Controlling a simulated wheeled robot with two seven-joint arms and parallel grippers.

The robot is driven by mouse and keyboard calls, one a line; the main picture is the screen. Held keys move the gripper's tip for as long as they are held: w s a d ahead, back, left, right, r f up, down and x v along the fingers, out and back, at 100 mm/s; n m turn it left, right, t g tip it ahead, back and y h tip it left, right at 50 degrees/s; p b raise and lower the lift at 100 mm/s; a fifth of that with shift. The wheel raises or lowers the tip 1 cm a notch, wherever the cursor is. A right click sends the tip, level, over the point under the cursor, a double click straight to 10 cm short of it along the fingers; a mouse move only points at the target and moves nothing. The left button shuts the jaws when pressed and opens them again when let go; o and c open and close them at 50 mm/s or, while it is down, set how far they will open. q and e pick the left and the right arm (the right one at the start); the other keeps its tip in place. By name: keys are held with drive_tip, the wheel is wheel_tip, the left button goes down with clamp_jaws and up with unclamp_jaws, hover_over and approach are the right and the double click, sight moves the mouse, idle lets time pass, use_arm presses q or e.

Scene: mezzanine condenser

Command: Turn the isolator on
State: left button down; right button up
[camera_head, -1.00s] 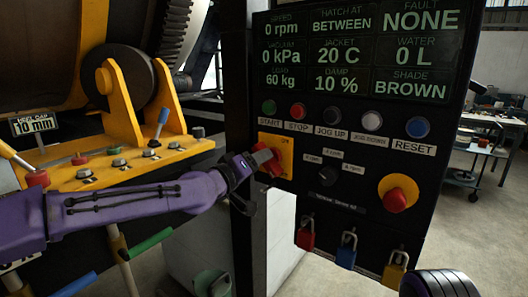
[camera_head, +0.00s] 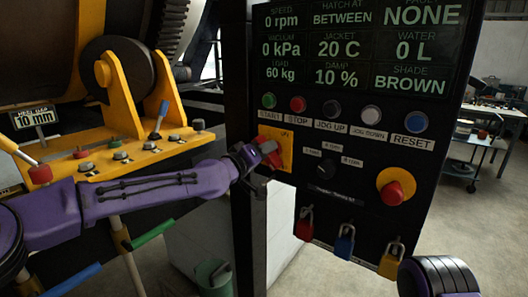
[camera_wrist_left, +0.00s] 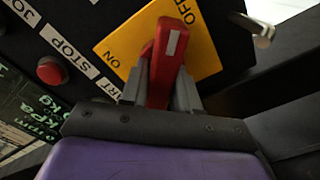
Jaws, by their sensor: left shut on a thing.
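The isolator is a red rotary handle (camera_head: 269,154) on a yellow plate (camera_head: 286,142), at the left side of the black control panel. My left gripper (camera_head: 258,160) reaches it from the left and is shut on the handle. In the left wrist view the red handle (camera_wrist_left: 166,65) stands between the two grey fingers (camera_wrist_left: 160,88). There the yellow plate (camera_wrist_left: 125,45) shows ON to the left of the handle and OFF to the upper right. The handle's white mark lies between the two words. My right gripper is out of view.
START (camera_head: 268,100), STOP (camera_head: 298,104) and other buttons sit above the isolator. A black selector knob (camera_head: 327,169) and a red emergency button (camera_head: 392,193) are to its right. Red, blue and yellow padlocks (camera_head: 344,246) hang below. Yellow machine brackets (camera_head: 120,88) stand left.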

use_arm(q)
drive_tip(key=shift+n, duration=0.3)
drive_tip(key=n, duration=0.2)
drive_tip(key=n+b, duration=0.1)
drive_tip(key=shift+w+a+f+n, duration=0.1)
drive_tip(key=shift+f+n, duration=0.1)
drive_tip(key=shift+n, duration=0.2)
drive_tip(key=n+b, duration=0.1)
drive_tip(key=n, duration=0.3)
drive_tip(key=shift+f+n, duration=0.15)
drive_tip(key=shift+n, duration=0.15)
drive_tip(key=n+b, duration=0.1)
drive_tip(key=n, duration=0.3)
drive_tip(key=shift+f+b, duration=0.15)
drive_tip(key=shift+b, duration=0.15)
drive_tip(key=n+b, duration=0.1)
drive_tip(key=n, duration=0.3)
drive_tip(key=shift+n, duration=0.3)
drive_tip(key=c, duration=0.9)
unclamp_jaws()
